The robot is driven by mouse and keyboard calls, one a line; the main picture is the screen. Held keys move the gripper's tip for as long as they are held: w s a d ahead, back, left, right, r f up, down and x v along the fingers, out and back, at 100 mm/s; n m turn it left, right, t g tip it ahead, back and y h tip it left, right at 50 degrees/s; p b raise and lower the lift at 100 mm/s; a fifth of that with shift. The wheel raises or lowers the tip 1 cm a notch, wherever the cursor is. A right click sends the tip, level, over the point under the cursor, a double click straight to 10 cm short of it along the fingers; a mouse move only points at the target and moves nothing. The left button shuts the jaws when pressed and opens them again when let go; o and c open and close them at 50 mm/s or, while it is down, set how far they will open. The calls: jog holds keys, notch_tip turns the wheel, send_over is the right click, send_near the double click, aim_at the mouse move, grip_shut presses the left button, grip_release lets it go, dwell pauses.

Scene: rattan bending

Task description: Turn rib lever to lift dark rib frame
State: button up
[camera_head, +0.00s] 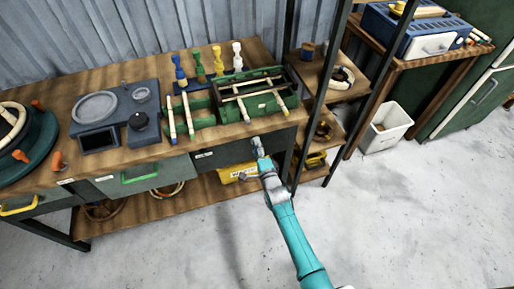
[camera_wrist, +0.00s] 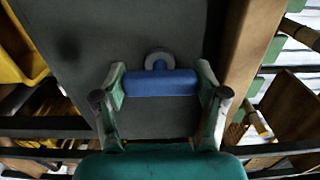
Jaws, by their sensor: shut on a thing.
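My gripper (camera_head: 259,149) is at the dark grey front panel (camera_head: 226,153) of the workbench, at its right end. In the wrist view the fingers are shut on a blue lever handle (camera_wrist: 160,84), one at each end. The handle lies level across that view. A grey round mount (camera_wrist: 159,58) joins it to the panel. In the head view my gripper hides most of the lever. The dark green rib frame (camera_head: 262,105), with pale rods across it, sits on the bench top above the lever. I cannot tell whether it is raised.
A grey unit with a dial (camera_head: 139,121) and a green round fixture (camera_head: 36,148) stand left on the bench. Colored pegs (camera_head: 218,60) stand behind the frame. A yellow bin (camera_head: 236,174) is on the lower shelf. A black rack post (camera_head: 309,90) stands close right. The front floor is clear.

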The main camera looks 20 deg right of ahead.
jog(key=o, duration=1.2)
jog(key=shift+c, duration=0.2)
jog(key=s, duration=1.2)
